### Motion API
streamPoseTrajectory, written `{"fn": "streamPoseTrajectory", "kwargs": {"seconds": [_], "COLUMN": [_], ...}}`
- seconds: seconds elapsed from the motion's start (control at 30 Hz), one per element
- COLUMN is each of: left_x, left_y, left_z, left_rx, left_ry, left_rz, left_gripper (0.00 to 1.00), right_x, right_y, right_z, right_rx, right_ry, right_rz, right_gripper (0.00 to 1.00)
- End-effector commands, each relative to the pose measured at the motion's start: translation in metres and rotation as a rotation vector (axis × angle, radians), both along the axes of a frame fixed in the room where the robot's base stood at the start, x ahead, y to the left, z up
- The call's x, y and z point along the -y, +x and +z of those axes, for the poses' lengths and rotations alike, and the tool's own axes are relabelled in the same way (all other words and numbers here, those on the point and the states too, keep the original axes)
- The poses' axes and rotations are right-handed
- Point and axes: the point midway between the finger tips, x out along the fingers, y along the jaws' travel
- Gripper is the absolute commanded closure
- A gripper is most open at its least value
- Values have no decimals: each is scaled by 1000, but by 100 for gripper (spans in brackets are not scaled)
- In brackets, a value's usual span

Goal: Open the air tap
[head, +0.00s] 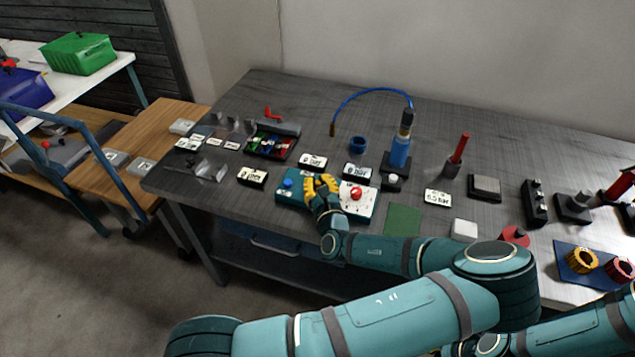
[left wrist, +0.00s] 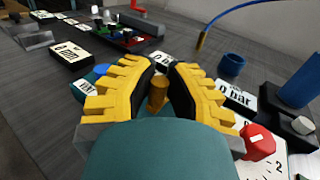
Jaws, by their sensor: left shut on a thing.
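A teal panel (head: 288,198) lies near the front of the grey table. It has a blue knob (head: 287,183) on the left and a red knob (head: 355,193) on a white plate at the right. My left gripper (head: 320,184) is over the panel's middle, between the two knobs. In the left wrist view its yellow fingers (left wrist: 160,90) are shut on an upright brass-coloured piece (left wrist: 158,94), which I take to be the air tap. The fingers hide much of it, and its base is hidden. The blue knob (left wrist: 101,69) and red knob (left wrist: 258,142) flank the fingers. My right gripper is not visible.
Labelled white blocks (head: 312,161) stand just behind the panel. A parts tray (head: 272,146) stands at back left. A flat green square (head: 403,219) lies to the right.

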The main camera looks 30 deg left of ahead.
Motion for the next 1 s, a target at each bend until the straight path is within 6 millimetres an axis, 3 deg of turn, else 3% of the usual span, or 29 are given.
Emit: {"fn": "streamPoseTrajectory", "kwargs": {"seconds": [0.37, 1.0], "left_x": [-7, -34], "left_y": [-2, 1], "left_z": [1, -1], "left_rx": [-6, -6], "left_ry": [5, -1], "left_rz": [-118, -668], "left_gripper": [100, 100], "right_x": [0, 1], "right_y": [-1, 3], "right_z": [7, 30], "right_rx": [-3, 7], "right_ry": [0, -2], "right_rz": [1, -8], "right_gripper": [100, 100]}}
